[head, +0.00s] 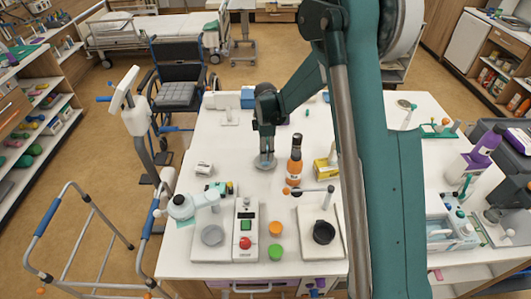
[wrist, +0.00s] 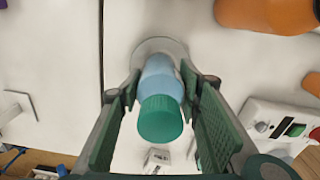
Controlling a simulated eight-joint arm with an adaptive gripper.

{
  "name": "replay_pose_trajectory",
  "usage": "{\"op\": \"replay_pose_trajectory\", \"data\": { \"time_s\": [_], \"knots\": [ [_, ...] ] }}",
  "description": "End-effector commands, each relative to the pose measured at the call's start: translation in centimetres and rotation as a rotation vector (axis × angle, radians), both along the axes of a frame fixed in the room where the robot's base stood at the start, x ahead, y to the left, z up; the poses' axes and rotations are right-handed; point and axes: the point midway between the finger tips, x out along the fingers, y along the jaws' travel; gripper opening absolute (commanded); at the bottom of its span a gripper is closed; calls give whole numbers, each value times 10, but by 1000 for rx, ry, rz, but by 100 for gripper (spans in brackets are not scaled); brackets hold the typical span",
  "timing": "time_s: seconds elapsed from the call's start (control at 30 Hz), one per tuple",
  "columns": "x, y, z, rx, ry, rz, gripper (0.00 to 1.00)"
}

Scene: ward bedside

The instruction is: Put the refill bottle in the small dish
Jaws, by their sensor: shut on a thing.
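The refill bottle, light blue (wrist: 161,77) with a green cap (wrist: 160,120), is between my gripper's fingers in the wrist view. My gripper (wrist: 160,92) is shut on it. The small dish (wrist: 150,45) is a pale round dish just beyond the bottle's base, which overlaps it in this view. In the head view, my gripper (head: 265,153) points down over the dish (head: 265,164) on the white table. The fingers mostly hide the bottle there. I cannot tell whether its base touches the dish.
An orange bottle with a dark cap (head: 294,165) stands close to the right of the dish, with a yellow box (head: 325,170) beyond. A small white device (head: 203,168) is at the left. Devices, including a red-button box (head: 245,230), stand nearer the front. Bare table lies left of my gripper.

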Motion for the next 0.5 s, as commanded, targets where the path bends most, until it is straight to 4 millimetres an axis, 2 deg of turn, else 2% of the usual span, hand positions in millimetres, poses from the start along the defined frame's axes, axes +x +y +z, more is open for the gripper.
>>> {"op": "replay_pose_trajectory", "data": {
  "time_s": [0.13,0.5],
  "knots": [
    [0,0,-8,0,0,0,16],
    [0,0,-11,0,0,0,16]
  ]
}}
